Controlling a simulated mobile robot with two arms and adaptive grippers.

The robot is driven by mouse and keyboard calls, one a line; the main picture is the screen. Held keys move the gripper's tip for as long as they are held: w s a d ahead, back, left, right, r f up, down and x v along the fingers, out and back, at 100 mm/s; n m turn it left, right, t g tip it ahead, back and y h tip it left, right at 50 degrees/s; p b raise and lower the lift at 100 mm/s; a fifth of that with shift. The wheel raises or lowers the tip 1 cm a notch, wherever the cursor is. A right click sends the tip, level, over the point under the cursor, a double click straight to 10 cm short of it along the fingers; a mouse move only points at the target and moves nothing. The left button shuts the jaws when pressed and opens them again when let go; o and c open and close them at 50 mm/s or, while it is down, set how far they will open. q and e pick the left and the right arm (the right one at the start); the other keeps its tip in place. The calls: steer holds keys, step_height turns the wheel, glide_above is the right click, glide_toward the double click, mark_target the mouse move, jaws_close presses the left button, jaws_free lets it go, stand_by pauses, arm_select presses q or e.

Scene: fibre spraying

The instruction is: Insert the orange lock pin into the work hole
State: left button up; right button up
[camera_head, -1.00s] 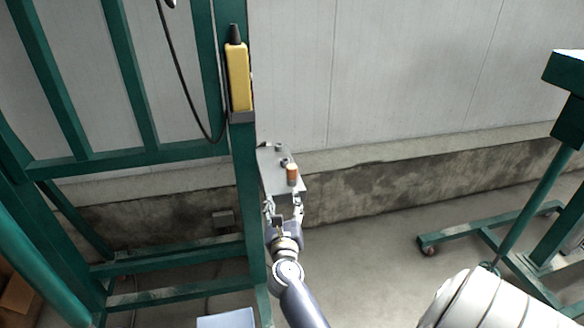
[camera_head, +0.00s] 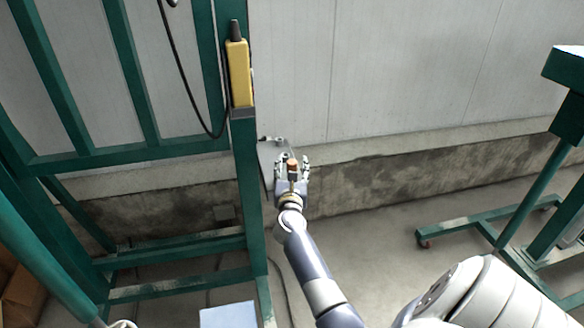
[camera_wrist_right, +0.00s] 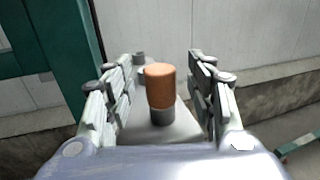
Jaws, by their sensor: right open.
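The orange lock pin (camera_head: 292,163) stands upright on a small grey metal plate (camera_head: 266,160) fixed beside the green frame post. In the right wrist view the pin (camera_wrist_right: 160,86) has an orange top and a dark grey lower part. My right gripper (camera_head: 292,165) is open, with one finger on each side of the pin. In the right wrist view a gap shows between the pin and each finger (camera_wrist_right: 160,95). A small grey fitting (camera_wrist_right: 139,62) sits behind the pin on the plate. I cannot make out the work hole. My left gripper is not in view.
The green frame post (camera_head: 246,190) stands just left of the plate, with a yellow control box (camera_head: 239,74) and a hanging black cable. Behind is a pale panel wall (camera_head: 400,70) with a concrete base. Another green stand (camera_head: 560,190) is at the right.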

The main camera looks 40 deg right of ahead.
steer(key=shift+x, duration=0.8)
steer(key=shift+a, duration=0.1)
steer(key=shift+c, duration=0.3)
steer(key=c, duration=1.1)
steer(key=shift+r, duration=0.15)
